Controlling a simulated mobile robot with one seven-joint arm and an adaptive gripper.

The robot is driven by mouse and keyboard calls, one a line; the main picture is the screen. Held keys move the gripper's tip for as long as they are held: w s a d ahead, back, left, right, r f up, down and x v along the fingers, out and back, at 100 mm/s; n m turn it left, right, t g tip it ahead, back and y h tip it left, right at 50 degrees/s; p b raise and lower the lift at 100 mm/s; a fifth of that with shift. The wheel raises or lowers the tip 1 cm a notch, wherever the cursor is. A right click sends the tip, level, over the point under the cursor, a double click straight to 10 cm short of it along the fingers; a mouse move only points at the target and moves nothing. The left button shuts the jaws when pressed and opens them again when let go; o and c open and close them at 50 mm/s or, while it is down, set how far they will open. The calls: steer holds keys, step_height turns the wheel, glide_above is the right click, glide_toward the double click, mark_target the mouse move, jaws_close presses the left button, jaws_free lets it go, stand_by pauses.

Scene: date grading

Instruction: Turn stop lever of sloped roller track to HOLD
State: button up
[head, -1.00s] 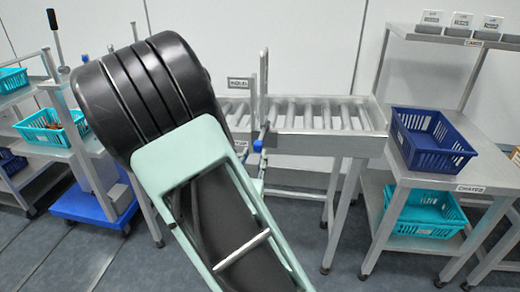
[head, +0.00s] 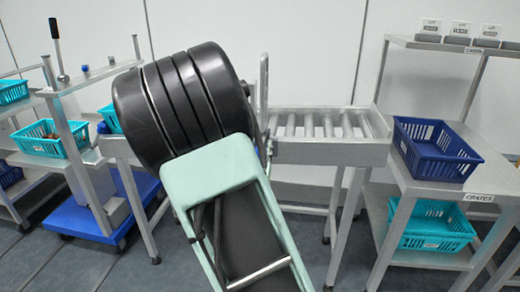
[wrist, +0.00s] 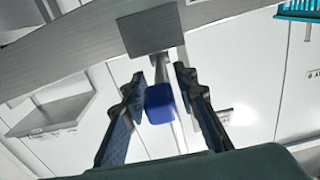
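The sloped roller track (head: 330,152) stands at the middle right in the head view, with its left part behind my arm. The stop lever's blue knob (wrist: 159,103) is in the middle of the wrist view, on a grey stem below a grey block. My gripper (wrist: 160,85) is open, with one finger on each side of the knob and stem. A gap shows on the right of the knob; I cannot tell whether the left finger touches it. In the head view my arm hides the knob and most of the gripper. No HOLD marking is legible.
A grey stand right of the track bears a dark blue crate (head: 432,165), with a teal crate (head: 432,243) on its lower shelf. At the left are a blue-based trolley (head: 92,222) with an upright handle and several teal crates. Floor shows between track and stand.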

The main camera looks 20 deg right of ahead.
steer(key=shift+c, duration=0.5)
jaws_close()
steer(key=shift+r, duration=0.15)
